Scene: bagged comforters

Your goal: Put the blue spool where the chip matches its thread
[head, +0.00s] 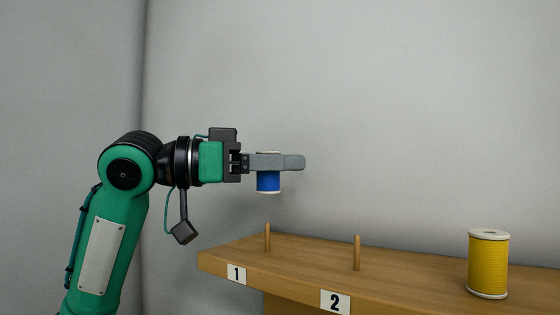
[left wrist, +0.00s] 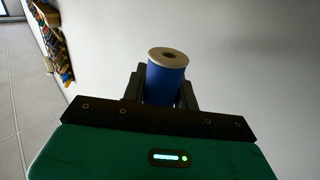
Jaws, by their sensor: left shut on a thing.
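The blue spool (head: 268,182) has blue thread and pale end discs. My left gripper (head: 290,162) is shut on it and holds it upright in the air, over the peg marked 1 (head: 267,238), with a clear gap below. In the left wrist view the spool (left wrist: 164,85) stands between the fingers. A second bare peg (head: 357,253) stands behind label 2 (head: 335,302). Label 1 (head: 236,274) is on the shelf's front edge at the left. I see no colour chip in either view. My right gripper is not in view.
The wooden shelf (head: 310,262) runs along the lower right. A yellow spool (head: 488,264) stands upright on it at the right. A plain grey wall is behind. In the left wrist view, small coloured things (left wrist: 52,38) show far off at the upper left.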

